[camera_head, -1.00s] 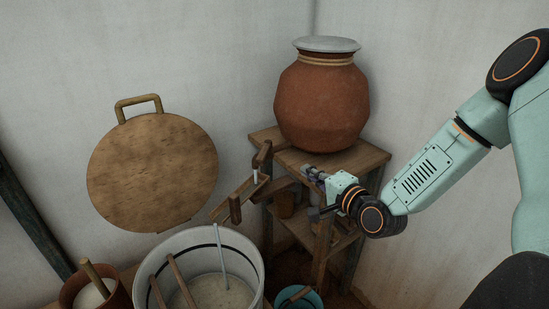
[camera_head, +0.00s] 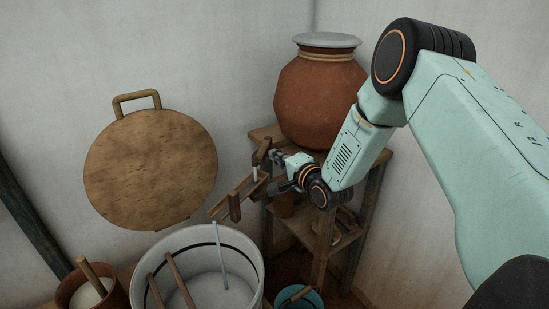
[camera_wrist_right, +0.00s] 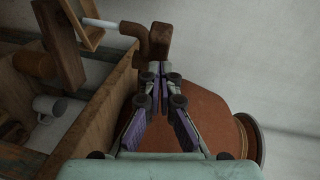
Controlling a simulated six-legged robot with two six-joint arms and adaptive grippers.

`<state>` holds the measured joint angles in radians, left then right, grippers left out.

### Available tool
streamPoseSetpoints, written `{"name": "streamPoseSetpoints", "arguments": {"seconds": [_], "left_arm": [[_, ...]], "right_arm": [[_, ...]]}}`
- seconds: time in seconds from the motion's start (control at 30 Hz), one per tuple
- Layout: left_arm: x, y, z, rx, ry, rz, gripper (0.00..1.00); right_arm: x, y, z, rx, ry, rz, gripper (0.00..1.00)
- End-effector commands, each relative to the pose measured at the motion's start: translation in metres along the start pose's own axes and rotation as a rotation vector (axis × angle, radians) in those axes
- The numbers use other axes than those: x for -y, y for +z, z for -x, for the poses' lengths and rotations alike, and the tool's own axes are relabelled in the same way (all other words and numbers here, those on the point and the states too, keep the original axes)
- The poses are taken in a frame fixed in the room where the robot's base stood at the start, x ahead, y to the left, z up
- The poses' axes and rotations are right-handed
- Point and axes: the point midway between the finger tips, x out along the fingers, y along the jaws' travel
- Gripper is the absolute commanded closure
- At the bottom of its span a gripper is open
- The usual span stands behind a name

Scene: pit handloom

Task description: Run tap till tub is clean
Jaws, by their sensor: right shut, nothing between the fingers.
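The white tub (camera_head: 150,272) with a dark band stands at the bottom; its inside looks pale and clear. A thin pale-blue stream (camera_head: 221,258) drops into it from below the end of the wooden trough (camera_head: 236,204). The wooden tap (camera_head: 262,152) is at the clay pot (camera_head: 318,95); a short white stream (camera_head: 255,174) falls from it into the trough. My right gripper (camera_head: 278,157) is shut and empty, its tips close to the tap. In the right wrist view the tips (camera_wrist_right: 160,72) are just below the tap's block (camera_wrist_right: 158,40); contact is unclear. My left gripper is out of view.
The pot stands on a wooden stand (camera_head: 376,160) with a lower shelf. A teal bucket (camera_head: 312,300) is right of the tub. A brown pot with a stick (camera_head: 88,272) is at left. A round wooden board (camera_head: 150,170) leans on the wall. A white mug (camera_wrist_right: 48,106) shows on the shelf.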

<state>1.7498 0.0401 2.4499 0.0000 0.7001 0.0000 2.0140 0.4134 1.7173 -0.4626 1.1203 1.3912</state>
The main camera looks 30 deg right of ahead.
Motion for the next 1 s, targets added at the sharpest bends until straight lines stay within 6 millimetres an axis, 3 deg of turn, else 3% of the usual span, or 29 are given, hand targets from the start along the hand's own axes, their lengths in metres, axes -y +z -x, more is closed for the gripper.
{"name": "streamPoseSetpoints", "arguments": {"seconds": [0.53, 1.0], "left_arm": [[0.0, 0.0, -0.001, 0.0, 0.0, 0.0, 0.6], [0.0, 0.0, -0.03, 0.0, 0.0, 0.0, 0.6]], "right_arm": [[0.0, 0.007, -0.006, 0.0, -0.001, 0.0, 1.0], [0.006, 0.04, -0.027, 0.0, -0.001, 0.0, 1.0]]}}
